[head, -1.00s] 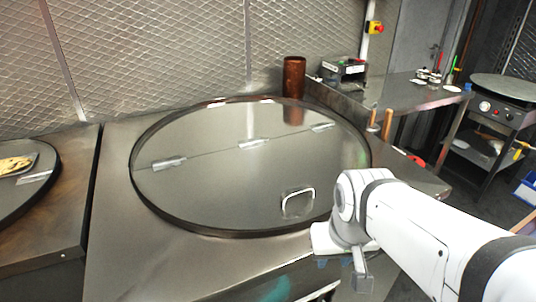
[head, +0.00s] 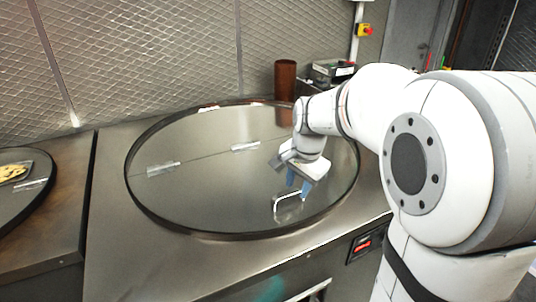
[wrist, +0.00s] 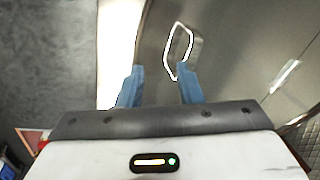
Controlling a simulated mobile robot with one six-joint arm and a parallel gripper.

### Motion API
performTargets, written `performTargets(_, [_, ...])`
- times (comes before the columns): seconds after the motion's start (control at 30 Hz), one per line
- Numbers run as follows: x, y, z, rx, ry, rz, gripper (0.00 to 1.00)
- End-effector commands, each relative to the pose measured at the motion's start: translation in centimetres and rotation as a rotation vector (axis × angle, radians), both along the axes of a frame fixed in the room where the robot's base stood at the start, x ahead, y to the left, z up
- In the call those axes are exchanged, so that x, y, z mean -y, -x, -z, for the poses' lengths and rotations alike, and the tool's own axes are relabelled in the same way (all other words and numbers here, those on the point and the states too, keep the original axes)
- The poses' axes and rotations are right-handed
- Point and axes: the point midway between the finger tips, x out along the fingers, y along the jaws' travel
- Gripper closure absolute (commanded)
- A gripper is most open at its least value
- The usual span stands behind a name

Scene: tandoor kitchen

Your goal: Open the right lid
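The right lid (head: 215,190) is a large round steel disc, lying closed in a dark rim, with a hinge line across it. Its handle (head: 289,204) is a pale metal loop near the front right edge. My gripper (head: 298,186) is above the lid, just behind and over the handle, with blue fingers pointing down. In the wrist view, the fingers (wrist: 157,88) are spread apart and empty, and the handle (wrist: 180,48) lies beyond the tip of the right finger. I cannot tell whether a finger touches the handle.
A copper cylinder (head: 286,80) and a dark box with items (head: 332,71) stand behind the lid. Another round top (head: 22,195) with bread is at the far left. The steel counter left of the lid (head: 110,240) is bare.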

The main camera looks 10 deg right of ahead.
Motion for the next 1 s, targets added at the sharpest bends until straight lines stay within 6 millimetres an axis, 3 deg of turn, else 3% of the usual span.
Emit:
performTargets(0.1, [0.1, -3.8, 0.3, -0.016, -0.043, 0.171, 0.67])
performTargets(0.3, [0.1, -6.8, 1.1, -0.026, -0.079, 0.323, 0.67])
performTargets(0.47, [0.1, -7.3, 2.7, -0.031, -0.083, 0.342, 0.67])
performTargets(0.8, [-0.2, -8.2, 7.7, -0.03, -0.083, 0.339, 0.67])
performTargets(1.0, [-0.3, -8.4, 8.8, -0.027, -0.082, 0.34, 0.67])
